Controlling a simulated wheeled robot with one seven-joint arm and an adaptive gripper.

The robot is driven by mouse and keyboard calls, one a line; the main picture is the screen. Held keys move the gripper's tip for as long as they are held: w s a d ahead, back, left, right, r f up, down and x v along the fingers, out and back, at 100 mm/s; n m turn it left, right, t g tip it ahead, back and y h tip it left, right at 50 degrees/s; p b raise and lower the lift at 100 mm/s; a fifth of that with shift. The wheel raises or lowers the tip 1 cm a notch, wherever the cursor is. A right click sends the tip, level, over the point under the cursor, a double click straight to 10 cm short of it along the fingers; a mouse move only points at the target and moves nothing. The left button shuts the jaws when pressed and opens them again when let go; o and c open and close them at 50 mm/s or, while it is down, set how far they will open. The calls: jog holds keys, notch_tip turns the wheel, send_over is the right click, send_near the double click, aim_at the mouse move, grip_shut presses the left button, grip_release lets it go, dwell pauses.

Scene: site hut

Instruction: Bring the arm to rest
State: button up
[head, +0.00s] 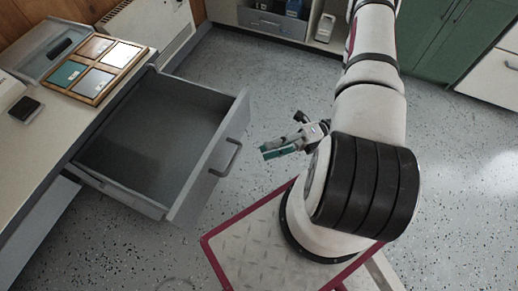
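My gripper (271,152) is in the middle of the head view, in front of my white arm. It points left toward the open drawer and is apart from it, over the speckled floor. Its fingers have teal parts and lie close together in the picture. The view is too small and slanted to tell whether they are open or shut. I see no object held in it. My arm rises from my base at the lower right, with its upper part reaching to the top of the view.
A grey drawer (233,150) stands pulled out at left and looks empty. The desk (60,135) above it bears a wooden tray (74,91) with several coloured tiles, a grey bin (52,40) and a small dark block (25,109). Green cabinets (440,40) stand at the back. Floor between is clear.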

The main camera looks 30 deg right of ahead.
jog(key=shift+d, duration=0.3)
dwell(0.4)
notch_tip(320, 180, up, 18)
jog(key=w+a+n+g+h, duration=0.2)
jog(key=n+g+h, duration=0.55)
jog(key=n, duration=0.85)
jog(key=s+a+r+n+t+h, duration=0.2)
jog(key=s+r+n+h, duration=0.45)
jog(key=n, duration=0.35)
jog(key=s+a+r+n+t+h, duration=0.1)
jog(key=s+r+n+t+h, duration=0.3)
jog(key=r+n, duration=0.5)
notch_tip(320, 180, up, 16)
jog(key=s+n+t+h+p, duration=0.1)
jog(key=t+p, duration=0.1)
jog(key=p, duration=1.3)
jog(key=shift+s+n, duration=0.15)
jog(key=shift+n, duration=0.15)
